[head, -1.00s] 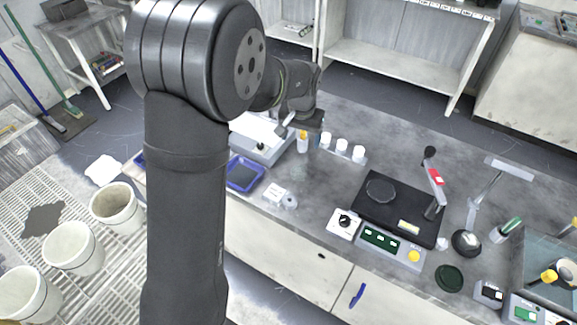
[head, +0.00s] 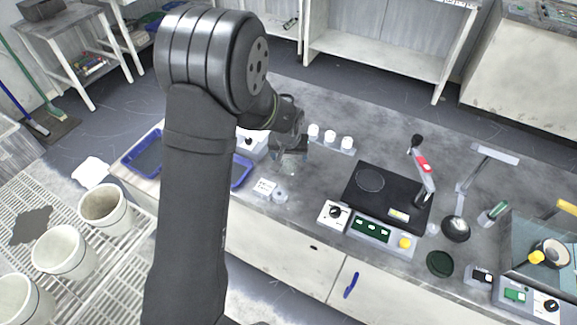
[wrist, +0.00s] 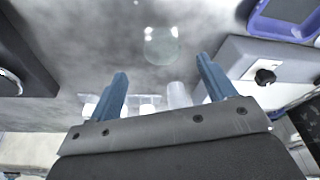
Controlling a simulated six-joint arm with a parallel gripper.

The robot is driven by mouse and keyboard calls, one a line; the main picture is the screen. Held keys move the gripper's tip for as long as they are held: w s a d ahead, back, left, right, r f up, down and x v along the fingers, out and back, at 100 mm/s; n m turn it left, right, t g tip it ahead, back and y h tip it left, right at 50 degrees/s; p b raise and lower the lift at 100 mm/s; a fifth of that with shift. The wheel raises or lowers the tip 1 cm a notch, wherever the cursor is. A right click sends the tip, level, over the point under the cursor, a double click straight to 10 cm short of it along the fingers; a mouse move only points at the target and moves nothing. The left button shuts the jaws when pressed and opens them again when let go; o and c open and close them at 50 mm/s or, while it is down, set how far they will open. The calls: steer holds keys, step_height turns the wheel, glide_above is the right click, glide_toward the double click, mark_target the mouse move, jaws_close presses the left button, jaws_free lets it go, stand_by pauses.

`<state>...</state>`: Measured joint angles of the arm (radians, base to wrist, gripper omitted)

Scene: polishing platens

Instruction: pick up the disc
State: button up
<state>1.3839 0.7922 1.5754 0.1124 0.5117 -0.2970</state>
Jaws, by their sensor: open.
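A clear, faintly greenish disc (wrist: 162,48) lies flat on the grey bench in the wrist view, ahead of and between my fingertips. In the head view a faint pale round shape (head: 291,165) just below my gripper (head: 288,150) looks like the same disc, partly covered by the gripper. My gripper also shows in the wrist view (wrist: 162,70), with its two blue fingers wide apart and nothing between them. The fingers look apart from the disc; the exact height above it is hard to tell.
White cups (head: 330,137) stand behind the gripper. A blue tray (head: 241,172) is left, and a black polishing machine (head: 400,190) right. Bare bench (head: 325,172) lies between.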

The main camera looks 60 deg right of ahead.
mark_target(289, 164)
steer(key=shift+x, duration=3.05)
steer(key=shift+w+r, duration=0.1)
steer(key=shift+w, duration=0.1)
steer(key=shift+c, duration=0.5)
steer(key=c, duration=1)
